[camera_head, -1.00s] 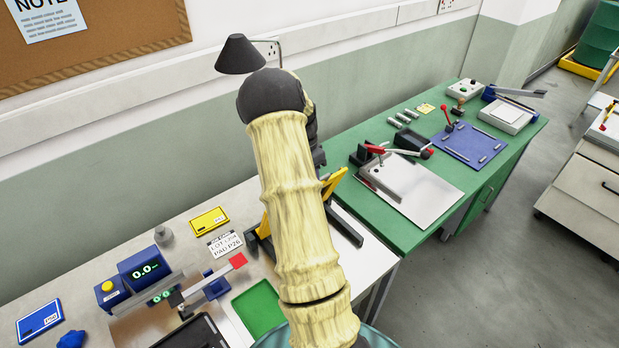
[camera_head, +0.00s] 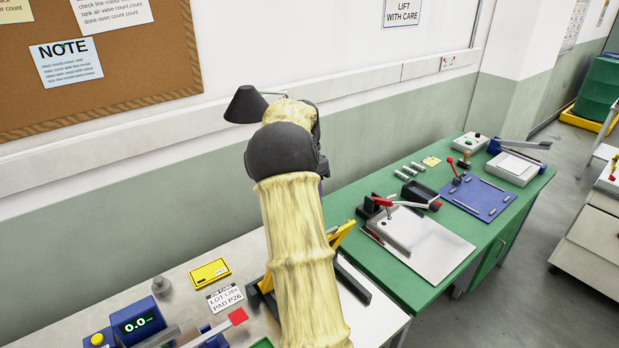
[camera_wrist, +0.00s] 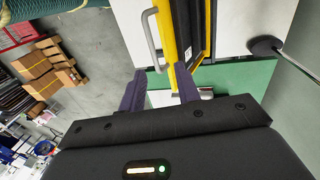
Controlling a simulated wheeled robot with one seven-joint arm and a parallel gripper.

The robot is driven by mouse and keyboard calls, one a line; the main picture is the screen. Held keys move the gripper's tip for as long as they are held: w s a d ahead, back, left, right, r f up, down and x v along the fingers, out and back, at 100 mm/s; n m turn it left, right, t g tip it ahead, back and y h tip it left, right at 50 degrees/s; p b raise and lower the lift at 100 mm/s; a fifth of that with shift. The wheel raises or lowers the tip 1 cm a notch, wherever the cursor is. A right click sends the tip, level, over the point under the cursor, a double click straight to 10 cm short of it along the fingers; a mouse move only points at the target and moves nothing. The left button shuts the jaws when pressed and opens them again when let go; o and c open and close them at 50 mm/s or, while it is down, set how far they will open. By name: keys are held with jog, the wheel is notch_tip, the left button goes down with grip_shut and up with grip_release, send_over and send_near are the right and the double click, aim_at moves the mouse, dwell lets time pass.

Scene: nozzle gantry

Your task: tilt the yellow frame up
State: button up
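The yellow frame (camera_wrist: 184,22) shows at the top of the wrist view, with a dark panel beside its yellow bar and a grey bar handle (camera_wrist: 151,36) on its left. My gripper (camera_wrist: 160,75) is open. Its two purple fingers point toward the frame, and the lower end of the handle shows between and just beyond their tips. I cannot tell whether anything touches. In the head view a yellow piece of the frame (camera_head: 343,234) shows right of my arm, above the pale bench; my arm hides most of it and the gripper.
A black lamp (camera_head: 245,104) stands at the wall behind my arm. A yellow box (camera_head: 210,272), a label card (camera_head: 225,298) and a blue scale (camera_head: 137,323) lie left of it. The green bench (camera_head: 400,272) with a red-handled clamp (camera_head: 381,201) is at right.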

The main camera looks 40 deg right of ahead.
notch_tip(320, 180, up, 6)
jog(key=w, duration=0.1)
jog(key=shift+w, duration=0.15)
dwell(0.5)
